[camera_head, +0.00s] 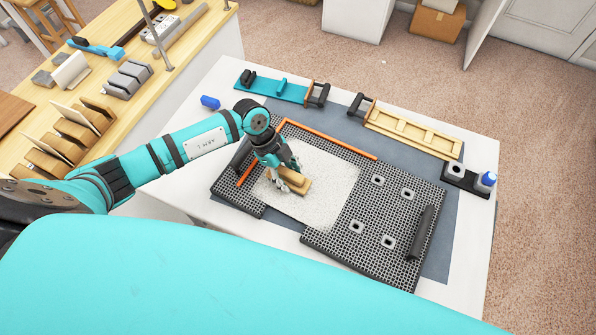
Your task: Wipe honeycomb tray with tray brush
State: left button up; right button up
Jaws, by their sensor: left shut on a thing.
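The honeycomb tray (326,244) is a black grid with a dark handle at each end, lying on a grey-blue mat on the white table. A pale, speckled patch (325,180) covers its middle-left part; I cannot tell whether it is a sheet or loose dust. My left gripper (290,177) is shut on the tray brush (294,187), a tan wooden block, over this patch. The brush's underside is hidden, so contact is unclear. My right gripper is not in view.
Orange strips (330,139) edge the tray's back left. Several pale square pieces (377,181) sit on its right part. A wooden bench (190,75) is at left.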

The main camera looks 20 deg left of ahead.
pick_arm(q)
jog(key=shift+s+a+p, duration=0.4)
jog(key=shift+s+a, duration=0.2)
jog(key=shift+a, duration=0.5)
jog(key=shift+s+a+p, duration=0.45)
jog(key=shift+s+a, duration=0.15)
jog(key=shift+a, duration=0.5)
jog(key=shift+s+a+p, duration=0.4)
jog(key=shift+s+a, duration=0.2)
jog(key=shift+a, duration=0.5)
jog(key=shift+s+d+r+p, duration=0.1)
jog(key=shift+s+d+p, duration=0.1)
jog(key=shift+d+p, duration=0.6)
jog(key=shift+s+d+p, duration=0.2)
jog(key=shift+d+p, duration=0.3)
jog(key=shift+d, duration=1.1)
jog(key=shift+s+d+p, duration=0.2)
jog(key=shift+d+p, duration=0.25)
jog(key=shift+d, duration=1.15)
jog(key=shift+s+d+p, duration=0.2)
jog(key=shift+d+p, duration=0.3)
jog(key=shift+d, duration=1.1)
jog(key=shift+s+d+p, duration=0.2)
jog(key=shift+d+p, duration=0.2)
jog(key=shift+d, duration=1.1)
jog(key=shift+s+d+p, duration=0.2)
jog(key=shift+d+p, duration=0.2)
jog(key=shift+d, duration=1.05)
jog(key=shift+s+d, duration=0.15)
jog(key=shift+d, duration=1.15)
